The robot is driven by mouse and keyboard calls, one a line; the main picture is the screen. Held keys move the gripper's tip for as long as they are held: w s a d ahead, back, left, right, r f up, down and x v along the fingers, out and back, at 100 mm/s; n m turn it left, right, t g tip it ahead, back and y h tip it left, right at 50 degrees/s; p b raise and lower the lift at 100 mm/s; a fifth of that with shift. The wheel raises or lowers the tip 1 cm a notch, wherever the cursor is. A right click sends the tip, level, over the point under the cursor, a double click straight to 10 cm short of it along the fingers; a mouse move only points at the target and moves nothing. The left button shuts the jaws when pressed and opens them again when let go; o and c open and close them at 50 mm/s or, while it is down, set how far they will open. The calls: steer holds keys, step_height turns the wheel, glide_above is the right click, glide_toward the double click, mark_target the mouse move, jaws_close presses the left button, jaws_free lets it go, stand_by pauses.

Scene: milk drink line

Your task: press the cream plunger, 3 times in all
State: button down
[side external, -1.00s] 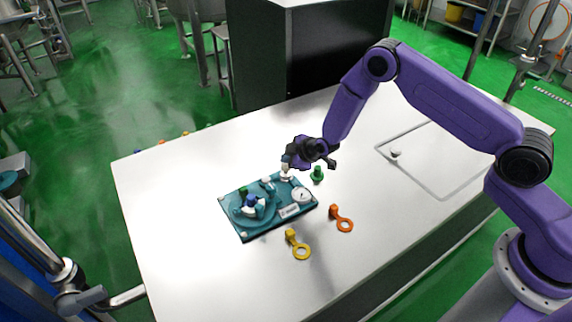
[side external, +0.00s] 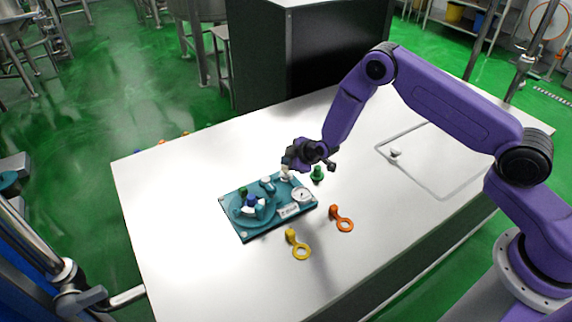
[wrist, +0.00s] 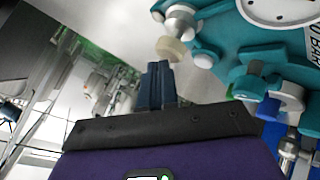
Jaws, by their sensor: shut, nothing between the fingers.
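The teal panel (side external: 273,220) lies on the white table. The cream plunger (side external: 285,177) stands at its back edge, just below my gripper (side external: 288,165). In the wrist view the plunger's cream round knob (wrist: 171,48) sits on a pale shaft, right at the tips of my dark fingers (wrist: 158,68). My fingers are shut with nothing between them. Fingertips and knob meet in the picture, but I cannot tell whether they touch or how far the plunger is pressed.
The panel carries a white dial gauge (side external: 302,195) and a blue-topped knob (side external: 251,201). A green piece (side external: 317,174), an orange ring-ended piece (side external: 342,219) and a yellow one (side external: 298,245) lie nearby. The table's front and left are clear.

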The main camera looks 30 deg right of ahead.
steer(key=shift+f, duration=0.65)
stand_by(0.8)
steer(key=shift+r, duration=1.5)
steer(key=shift+r, duration=2.5)
steer(key=shift+r, duration=0.1)
step_height(320, 180, up, 4)
steer(key=shift+f, duration=0.15)
stand_by(0.4)
steer(key=shift+f, duration=0.1)
